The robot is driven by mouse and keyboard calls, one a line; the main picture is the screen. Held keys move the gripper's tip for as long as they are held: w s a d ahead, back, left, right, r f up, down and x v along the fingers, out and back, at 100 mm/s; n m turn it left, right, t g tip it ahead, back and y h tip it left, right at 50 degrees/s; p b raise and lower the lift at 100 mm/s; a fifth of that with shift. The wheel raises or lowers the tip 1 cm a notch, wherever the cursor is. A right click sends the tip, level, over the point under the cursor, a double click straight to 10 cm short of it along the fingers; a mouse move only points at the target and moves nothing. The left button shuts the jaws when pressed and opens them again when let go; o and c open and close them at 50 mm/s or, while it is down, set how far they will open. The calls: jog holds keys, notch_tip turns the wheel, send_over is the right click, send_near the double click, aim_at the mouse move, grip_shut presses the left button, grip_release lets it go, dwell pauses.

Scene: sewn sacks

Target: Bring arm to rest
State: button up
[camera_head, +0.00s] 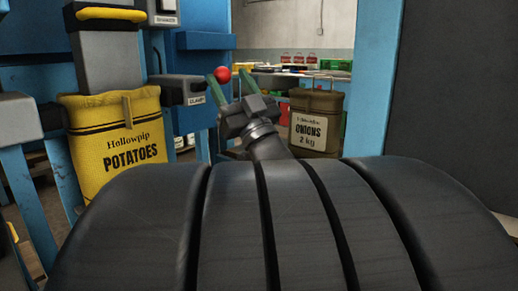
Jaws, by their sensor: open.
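My gripper (226,75) is in the middle of the head view, pointing away from me, with its two green fingers spread apart. A red ball-shaped knob (222,74) shows between the fingertips. I cannot tell whether the fingers touch it. A grey block labelled like "CLAMP" (185,89) is just left of the fingers. My dark arm reaches up to the gripper from the large dark ribbed shape in front.
A yellow potato sack (117,146) hangs under a grey machine part with a yellow handle (112,14) at left. A brown onion sack (316,121) stands right of my gripper. A blue post (374,70) and dark panel (460,90) bound the right side. Shelves lie behind.

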jog(key=v, duration=0.9)
jog(key=x, duration=1.4)
jog(key=shift+a+r+p, duration=0.1)
jog(key=shift+r+p, duration=0.2)
jog(key=shift+w+a+r+p, duration=0.25)
jog(key=shift+a+r+p, duration=0.15)
jog(key=shift+p, duration=0.75)
